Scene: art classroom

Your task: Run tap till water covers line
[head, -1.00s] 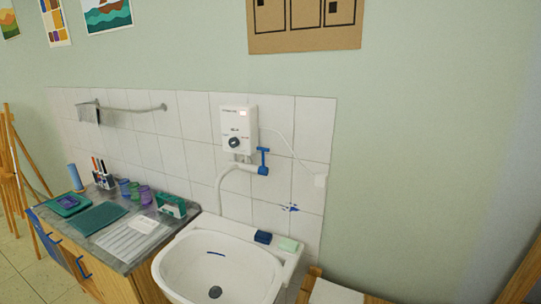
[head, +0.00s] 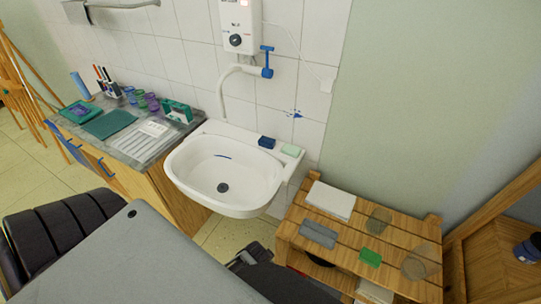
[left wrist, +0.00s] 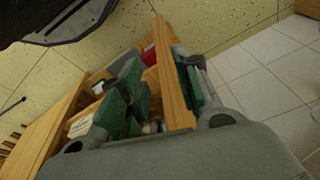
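The white basin (head: 215,203) is fixed to the tiled wall; I see no water in it. A short dark blue line (head: 222,156) marks its inner back wall above the dark drain (head: 223,188).
A blue block (head: 266,142) and a pale green block (head: 290,150) lie on the basin's right ledge. A counter (head: 85,135) with cups and mats stands left. A slatted wooden shelf (head: 345,232) stands right. In the left wrist view, a wooden unit (left wrist: 170,75) lies beyond the fingers.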

